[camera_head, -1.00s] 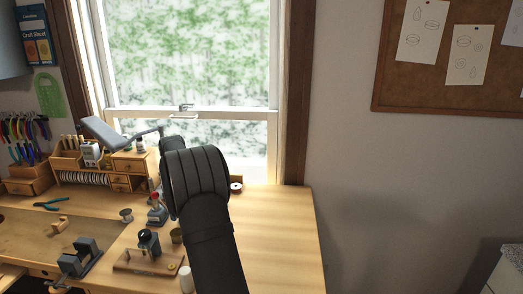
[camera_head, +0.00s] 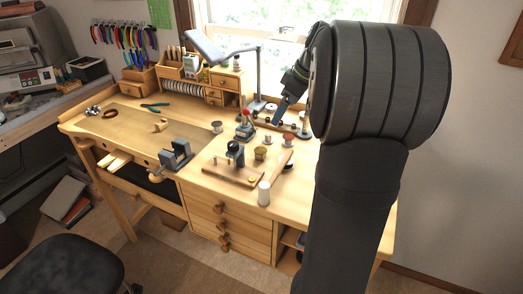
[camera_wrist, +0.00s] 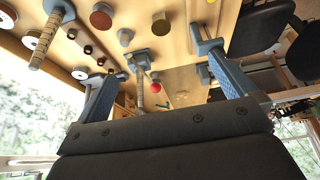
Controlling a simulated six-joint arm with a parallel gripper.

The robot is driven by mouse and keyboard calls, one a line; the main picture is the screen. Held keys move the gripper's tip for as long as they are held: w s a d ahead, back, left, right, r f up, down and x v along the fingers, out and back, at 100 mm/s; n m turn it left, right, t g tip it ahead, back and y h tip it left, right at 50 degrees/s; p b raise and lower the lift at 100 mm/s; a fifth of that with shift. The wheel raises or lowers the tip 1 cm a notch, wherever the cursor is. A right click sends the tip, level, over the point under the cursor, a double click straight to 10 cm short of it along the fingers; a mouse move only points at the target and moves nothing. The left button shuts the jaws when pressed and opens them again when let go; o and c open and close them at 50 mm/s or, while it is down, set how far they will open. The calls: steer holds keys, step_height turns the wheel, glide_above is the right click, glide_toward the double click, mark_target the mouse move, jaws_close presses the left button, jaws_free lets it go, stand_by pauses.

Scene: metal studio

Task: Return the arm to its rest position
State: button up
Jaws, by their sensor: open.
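My gripper (camera_head: 283,110) is partly hidden behind my dark arm in the head view; a blue finger shows over the back right of the workbench (camera_head: 190,146). In the wrist view my gripper (camera_wrist: 155,60) shows two blue fingers spread wide apart. Nothing is held between them. My arm rises in front of the bench's right side and hides part of it. The bench top also shows, tilted, in the wrist view (camera_wrist: 182,50).
A grey lamp (camera_head: 208,47) arches over small drawers (camera_head: 224,80) at the back. A red-topped tool (camera_head: 244,127), a tool on a wooden base (camera_head: 235,163), a white cylinder (camera_head: 264,194) and a grey vise (camera_head: 176,155) stand on the bench. A dark chair (camera_head: 62,265) is front left.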

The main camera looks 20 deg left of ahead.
steer(key=x, duration=0.9)
steer(key=shift+f, duration=0.3)
steer(key=shift+a+r, duration=0.1)
steer(key=v, duration=0.9)
steer(key=shift+r, duration=0.35)
